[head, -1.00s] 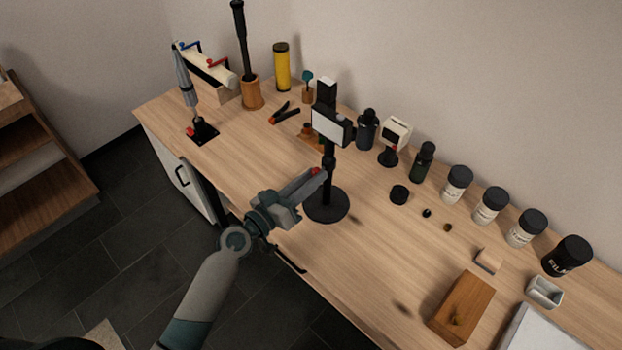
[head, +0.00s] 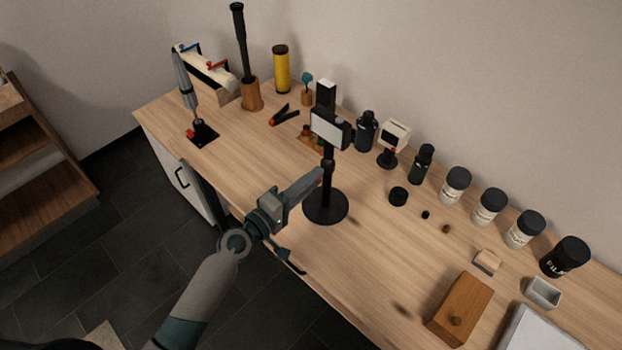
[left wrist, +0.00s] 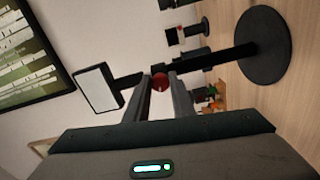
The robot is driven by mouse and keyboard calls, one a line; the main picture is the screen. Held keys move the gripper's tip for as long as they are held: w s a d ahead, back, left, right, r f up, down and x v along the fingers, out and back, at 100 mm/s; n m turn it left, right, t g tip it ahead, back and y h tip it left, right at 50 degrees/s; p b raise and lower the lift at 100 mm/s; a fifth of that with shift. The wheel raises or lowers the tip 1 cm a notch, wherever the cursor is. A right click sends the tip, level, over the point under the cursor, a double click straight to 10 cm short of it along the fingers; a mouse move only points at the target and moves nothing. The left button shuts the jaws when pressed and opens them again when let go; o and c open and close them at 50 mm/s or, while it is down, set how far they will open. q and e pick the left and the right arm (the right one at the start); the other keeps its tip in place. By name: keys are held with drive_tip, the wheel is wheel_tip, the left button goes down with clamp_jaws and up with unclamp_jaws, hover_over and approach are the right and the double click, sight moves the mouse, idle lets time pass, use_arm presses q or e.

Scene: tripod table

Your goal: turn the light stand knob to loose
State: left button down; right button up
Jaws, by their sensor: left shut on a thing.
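The light stand (head: 326,190) stands upright on the table, with a round black base and a white rectangular light panel (head: 328,126) at its top. In the left wrist view the stand lies sideways, with its base (left wrist: 264,46) at the right and the panel (left wrist: 97,88) at the left. Its red knob (left wrist: 160,82) sits on the pole between my left gripper's fingertips. My left gripper (head: 318,176) is shut on the knob, which it mostly hides in the head view. My right gripper is not in view.
Bottles and jars (head: 489,207) line the wall side at the right. A wooden box (head: 461,308) and a small dish (head: 542,292) are at the front right. The table around the stand's base is mostly clear.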

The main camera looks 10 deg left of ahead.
use_arm(q)
drive_tip(key=n+p, duration=0.1)
drive_tip(key=n, duration=0.5)
drive_tip(key=shift+n, duration=0.3)
idle(0.4)
drive_tip(key=c, duration=1.5)
unclamp_jaws()
drive_tip(key=shift+b+v, duration=3)
drive_tip(key=shift+v, duration=5.7)
